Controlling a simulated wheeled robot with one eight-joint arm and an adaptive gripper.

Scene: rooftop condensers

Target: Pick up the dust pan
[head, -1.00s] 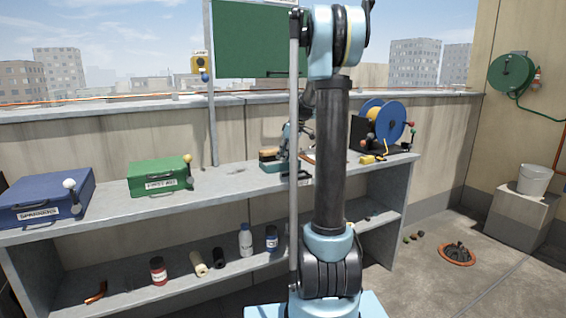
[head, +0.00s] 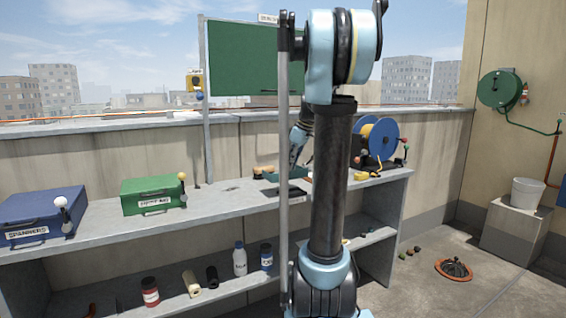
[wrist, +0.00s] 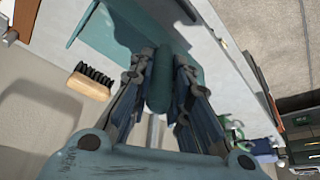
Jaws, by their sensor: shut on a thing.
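The dust pan (head: 288,173) is teal. In the head view it is held above the grey shelf top, with a dark shadow on the shelf below it. My gripper (head: 297,163) is over it, partly hidden behind my own arm. In the wrist view, my gripper (wrist: 162,85) is shut on the dust pan's rounded handle (wrist: 160,75), a finger on each side. The pan's flat part shows behind the fingers, partly hidden by them.
A wooden brush with black bristles (wrist: 90,83) lies nearby; it also shows in the head view (head: 263,172). A blue cable reel (head: 380,138) stands to the right. Green (head: 152,194) and blue (head: 42,213) boxes stand left.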

